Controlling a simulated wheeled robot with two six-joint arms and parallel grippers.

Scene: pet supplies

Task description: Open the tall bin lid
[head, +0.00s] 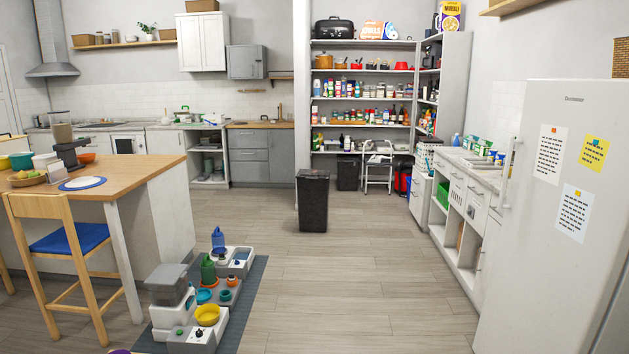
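A tall dark bin (313,203) stands upright on the wooden floor near the middle of the head view, in front of the pantry shelves. Its lid (313,173) looks shut on top. A second, smaller dark bin (347,173) stands farther back under the lowest shelf; its lid is too small to make out. Neither of my grippers shows in the head view, and nothing touches the tall bin.
Open floor (340,290) lies between me and the tall bin. A grey mat (243,300) with pet feeders and bowls is at the lower left, beside a wooden island (130,172) and chair (62,262). A white fridge (553,270) stands at the right.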

